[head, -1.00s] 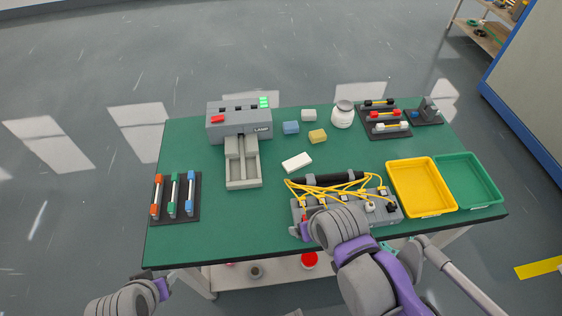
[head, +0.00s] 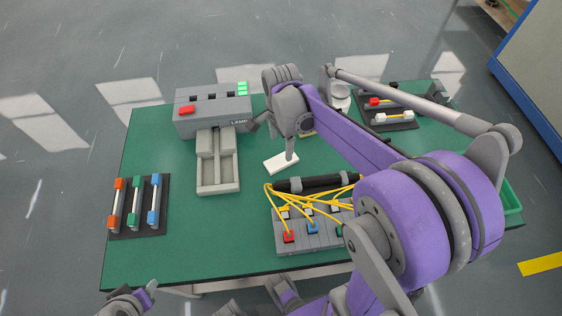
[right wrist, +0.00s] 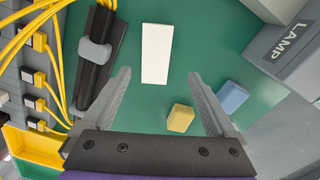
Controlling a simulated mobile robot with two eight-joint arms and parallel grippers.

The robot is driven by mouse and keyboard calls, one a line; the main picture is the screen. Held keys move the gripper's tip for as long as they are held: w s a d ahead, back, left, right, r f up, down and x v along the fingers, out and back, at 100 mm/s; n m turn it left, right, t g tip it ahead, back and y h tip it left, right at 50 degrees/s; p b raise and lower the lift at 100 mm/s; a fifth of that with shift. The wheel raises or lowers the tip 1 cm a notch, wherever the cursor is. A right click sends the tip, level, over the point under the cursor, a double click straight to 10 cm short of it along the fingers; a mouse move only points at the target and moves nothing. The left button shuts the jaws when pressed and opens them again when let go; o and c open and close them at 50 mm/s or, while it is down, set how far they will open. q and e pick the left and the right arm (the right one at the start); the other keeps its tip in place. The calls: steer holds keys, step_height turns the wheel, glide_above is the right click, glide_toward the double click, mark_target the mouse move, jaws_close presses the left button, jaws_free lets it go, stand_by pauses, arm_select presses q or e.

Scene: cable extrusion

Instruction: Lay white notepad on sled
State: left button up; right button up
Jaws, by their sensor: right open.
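The white notepad (head: 281,163) lies flat on the green table, right of the sled; it also shows in the right wrist view (right wrist: 157,53). The sled (head: 218,181) is a grey tray at the front of the grey LAMP machine (head: 213,110), and it looks empty. My right gripper (head: 272,141) is open and empty above the table by the notepad. In the right wrist view its spread fingers (right wrist: 160,75) point toward the notepad, which lies ahead of them. My left gripper (head: 148,290) is at the bottom left, off the table's front edge; its jaws are unclear.
A grey block with yellow cables (head: 310,233) stands in front of the notepad. Yellow (right wrist: 180,118) and blue (right wrist: 232,97) blocks lie near the right gripper. A rack with coloured rods (head: 139,207) is at the left. My right arm hides much of the table's right side.

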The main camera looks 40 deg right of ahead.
mark_target(283, 160)
steer(key=f, duration=0.6)
steer(key=shift+s+f+b, duration=0.2)
steer(key=shift+s+b, duration=0.15)
steer(key=shift+s, duration=0.05)
steer(key=shift+c, duration=0.3)
jaws_close()
step_height(283, 160, up, 10)
steer(key=p, duration=0.1)
